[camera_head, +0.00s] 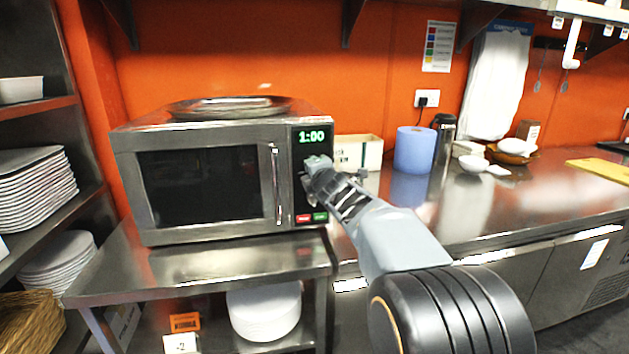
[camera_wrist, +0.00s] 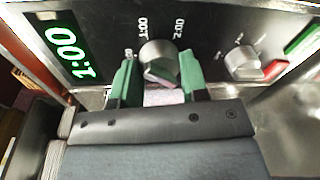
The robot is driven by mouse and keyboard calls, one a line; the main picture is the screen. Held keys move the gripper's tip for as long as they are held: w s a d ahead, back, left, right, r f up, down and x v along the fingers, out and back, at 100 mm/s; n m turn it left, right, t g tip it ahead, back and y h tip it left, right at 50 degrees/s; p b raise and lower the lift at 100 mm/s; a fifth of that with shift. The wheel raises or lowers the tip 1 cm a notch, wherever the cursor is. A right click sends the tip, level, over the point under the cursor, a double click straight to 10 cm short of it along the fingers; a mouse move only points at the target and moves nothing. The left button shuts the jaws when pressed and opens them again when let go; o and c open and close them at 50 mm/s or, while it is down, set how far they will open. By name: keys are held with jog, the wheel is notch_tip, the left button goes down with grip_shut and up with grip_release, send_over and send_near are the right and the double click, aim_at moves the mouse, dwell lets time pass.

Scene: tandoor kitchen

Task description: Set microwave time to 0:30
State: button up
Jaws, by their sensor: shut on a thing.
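The silver microwave (camera_head: 205,185) stands on a steel table, its door closed. Its green display (camera_head: 312,137) reads 1:00, and the same display shows sideways in the wrist view (camera_wrist: 66,46). My gripper (camera_head: 318,168) is at the control panel, below the display. In the wrist view, its green fingers stand on either side of the upper round metal knob (camera_wrist: 158,54) and are shut on it. Printed marks surround this knob. A second knob (camera_wrist: 243,62) sits apart from the fingers. In the head view my gripper hides most of the panel's middle.
A red button (camera_head: 304,218) and a green button (camera_head: 320,216) lie low on the panel. A metal tray (camera_head: 228,107) rests on the microwave. A white box (camera_head: 358,152) and a blue roll (camera_head: 414,150) stand to its right.

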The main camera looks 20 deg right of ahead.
jog(key=shift+n+b, duration=0.5)
jog(key=shift+n, duration=0.5)
jog(key=o, duration=0.9)
jog(key=s+p, duration=0.1)
jog(key=s, duration=0.3)
jog(key=s+a+r+p, duration=0.1)
jog(key=s, duration=0.4)
jog(key=s+a+p, duration=0.1)
jog(key=s, duration=0.3)
jog(key=shift+s+r, duration=0.2)
jog(key=shift+s, duration=0.1)
